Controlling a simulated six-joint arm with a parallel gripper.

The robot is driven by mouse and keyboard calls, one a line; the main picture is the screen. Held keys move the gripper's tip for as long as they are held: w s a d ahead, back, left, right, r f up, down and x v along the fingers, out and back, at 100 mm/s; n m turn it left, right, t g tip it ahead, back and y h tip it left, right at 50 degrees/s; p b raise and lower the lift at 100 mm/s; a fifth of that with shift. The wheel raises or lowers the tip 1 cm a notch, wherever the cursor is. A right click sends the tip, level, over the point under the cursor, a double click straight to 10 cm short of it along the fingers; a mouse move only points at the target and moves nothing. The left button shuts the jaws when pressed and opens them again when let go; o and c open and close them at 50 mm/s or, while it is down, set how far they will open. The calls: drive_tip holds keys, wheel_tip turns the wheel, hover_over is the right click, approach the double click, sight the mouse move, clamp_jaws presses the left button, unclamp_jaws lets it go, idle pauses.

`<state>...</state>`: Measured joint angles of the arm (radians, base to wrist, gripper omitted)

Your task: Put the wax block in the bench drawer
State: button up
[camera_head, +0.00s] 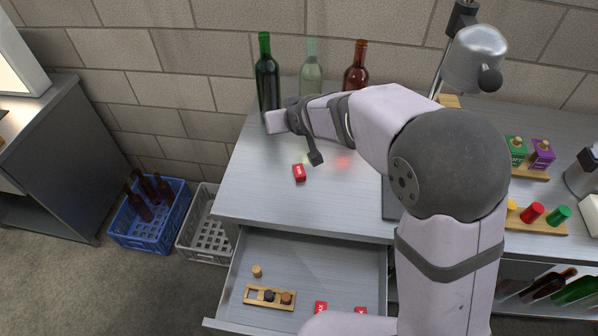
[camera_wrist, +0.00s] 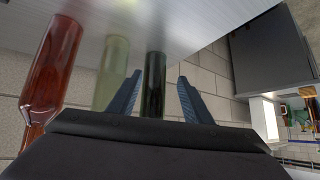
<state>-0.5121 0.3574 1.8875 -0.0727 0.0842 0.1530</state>
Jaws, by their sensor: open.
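A small red block with a white mark, which looks like the wax block (camera_head: 299,172), lies on the bench top (camera_head: 255,190) near the left. The bench drawer (camera_head: 300,249) is pulled open below the bench's front edge. In the wrist view my gripper (camera_wrist: 159,76) is open with nothing held. It faces the bottles, and the dark green bottle shows between its fingers, seemingly beyond them. The red block is not in the wrist view.
A dark green bottle (camera_head: 267,80), a pale bottle (camera_head: 311,72) and a brown-red bottle (camera_head: 355,70) stand along the wall. The drawer holds a cork (camera_head: 257,271), a wooden rack (camera_head: 252,300) and two red blocks (camera_head: 320,307). Crates (camera_head: 150,232) stand on the floor.

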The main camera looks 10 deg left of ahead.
sight(299, 171)
drive_tip(key=s+d+f+g+h, duration=0.3)
drive_tip(key=s+d+f+g, duration=0.15)
drive_tip(key=s+f, duration=0.2)
drive_tip(key=shift+w+d+p+x, duration=0.15)
drive_tip(key=shift+p+x, duration=0.3)
drive_tip(key=shift+x, duration=0.65)
drive_tip(key=shift+d+p+x, duration=0.15)
drive_tip(key=shift+p+x, duration=0.3)
drive_tip(key=shift+x, duration=0.6)
drive_tip(key=shift+w+d+p+x, duration=0.15)
drive_tip(key=shift+p+x, duration=0.3)
drive_tip(key=shift+x, duration=0.65)
drive_tip(key=shift+s+t, duration=0.1)
drive_tip(key=shift+t, duration=0.15)
clamp_jaws()
